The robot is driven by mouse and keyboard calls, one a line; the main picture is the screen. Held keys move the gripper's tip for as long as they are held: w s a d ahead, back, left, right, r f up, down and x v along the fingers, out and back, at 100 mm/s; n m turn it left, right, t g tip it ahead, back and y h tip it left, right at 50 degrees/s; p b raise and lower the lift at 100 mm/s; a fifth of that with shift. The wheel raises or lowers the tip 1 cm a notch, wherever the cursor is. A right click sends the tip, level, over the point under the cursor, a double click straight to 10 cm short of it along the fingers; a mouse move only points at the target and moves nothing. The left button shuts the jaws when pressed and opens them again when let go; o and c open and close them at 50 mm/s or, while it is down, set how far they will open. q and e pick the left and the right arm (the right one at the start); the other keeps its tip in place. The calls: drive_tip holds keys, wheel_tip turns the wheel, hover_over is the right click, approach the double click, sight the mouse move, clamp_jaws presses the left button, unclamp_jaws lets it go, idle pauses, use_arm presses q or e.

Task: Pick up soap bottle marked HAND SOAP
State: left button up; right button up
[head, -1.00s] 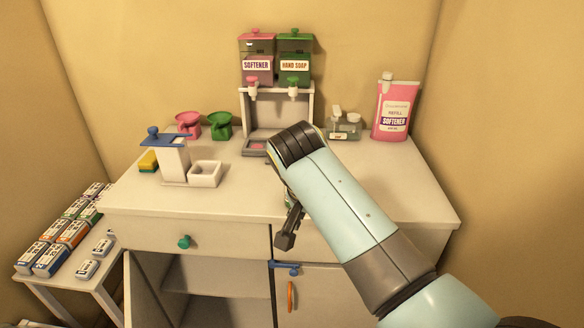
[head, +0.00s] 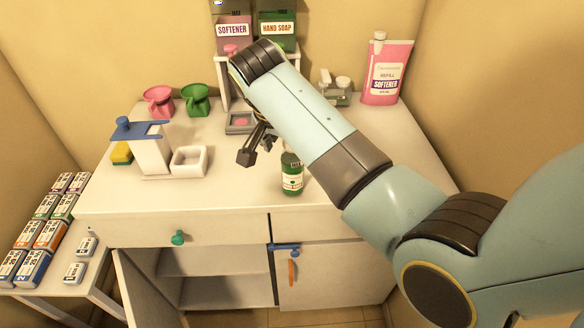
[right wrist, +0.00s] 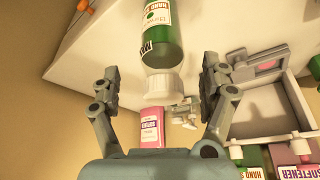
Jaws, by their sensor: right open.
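A green soap bottle (head: 292,178) with a white-and-red label stands upright near the counter's front edge, partly behind my right arm. In the right wrist view the green bottle (right wrist: 162,38) shows its HAND SOAP label partly, with its white cap (right wrist: 165,84) pointing towards my palm. My right gripper (head: 258,146) is above the counter, just left of the bottle in the head view. In the right wrist view its open fingers (right wrist: 160,88) stand to either side of the cap, apart from it. My left gripper is out of view.
A dispenser with a HAND SOAP tank (head: 277,30) and a SOFTENER tank (head: 233,30) stands behind. A pink softener refill pouch (head: 387,72) is back right. A white tray (head: 190,161) and blue-topped stand (head: 150,150) are left. The front right counter is clear.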

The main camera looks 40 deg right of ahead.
drive_tip(key=p+x, duration=0.1)
drive_tip(key=x, duration=0.4)
drive_tip(key=shift+w+f, duration=0.1)
drive_tip(key=shift+w, duration=0.05)
drive_tip(key=shift+a, duration=0.1)
drive_tip(key=c, duration=0.8)
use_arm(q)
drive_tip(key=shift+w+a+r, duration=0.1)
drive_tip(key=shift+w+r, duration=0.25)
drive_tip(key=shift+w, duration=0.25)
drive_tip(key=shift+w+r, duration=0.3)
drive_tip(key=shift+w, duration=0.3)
use_arm(e)
drive_tip(key=c, duration=0.7)
